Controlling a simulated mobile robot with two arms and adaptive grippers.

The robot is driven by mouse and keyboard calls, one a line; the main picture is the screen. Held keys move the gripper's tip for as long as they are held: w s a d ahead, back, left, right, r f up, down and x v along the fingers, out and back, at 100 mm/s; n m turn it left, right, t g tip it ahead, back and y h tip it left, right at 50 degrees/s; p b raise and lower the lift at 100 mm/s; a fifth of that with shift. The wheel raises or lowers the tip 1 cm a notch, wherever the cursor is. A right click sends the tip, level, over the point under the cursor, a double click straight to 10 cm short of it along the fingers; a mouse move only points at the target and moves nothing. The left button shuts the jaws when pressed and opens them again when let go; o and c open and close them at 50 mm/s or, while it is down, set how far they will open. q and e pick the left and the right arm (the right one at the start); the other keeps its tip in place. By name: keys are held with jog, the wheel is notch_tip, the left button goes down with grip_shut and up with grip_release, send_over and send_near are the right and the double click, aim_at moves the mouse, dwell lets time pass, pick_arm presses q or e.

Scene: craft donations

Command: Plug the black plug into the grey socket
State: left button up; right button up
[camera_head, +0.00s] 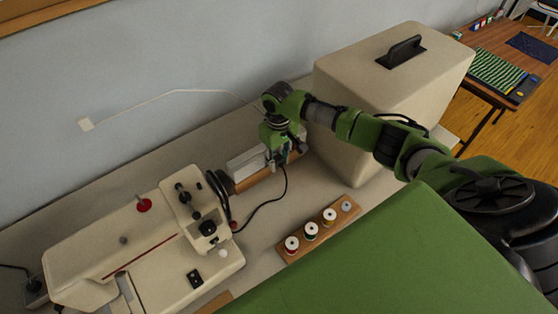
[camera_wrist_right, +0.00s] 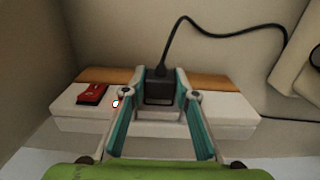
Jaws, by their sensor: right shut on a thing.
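My right gripper (camera_head: 283,150) is at the wall side of the table. In the wrist view its two teal-padded fingers (camera_wrist_right: 160,84) are shut on the black plug (camera_wrist_right: 158,90), one on each side. The plug's black cord (camera_wrist_right: 225,36) rises from its back; in the head view the cord (camera_head: 262,206) curves to the sewing machine. The pale grey socket block (camera_head: 246,160) stands on a wooden base under the gripper. In the wrist view this block (camera_wrist_right: 230,108) lies behind and beside the plug. Whether the plug's pins are in the socket is hidden. My left gripper is out of view.
A red switch (camera_wrist_right: 92,94) sits on the block's left end in the wrist view. A cream sewing machine (camera_head: 85,262) stands at left, a large cream case (camera_head: 390,85) at right. A wooden rack (camera_head: 318,230) holds several thread spools. Bare tabletop lies between rack and machine.

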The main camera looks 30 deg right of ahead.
jog(key=shift+w, duration=0.45)
jog(key=o, duration=1.1)
notch_tip(320, 180, up, 12)
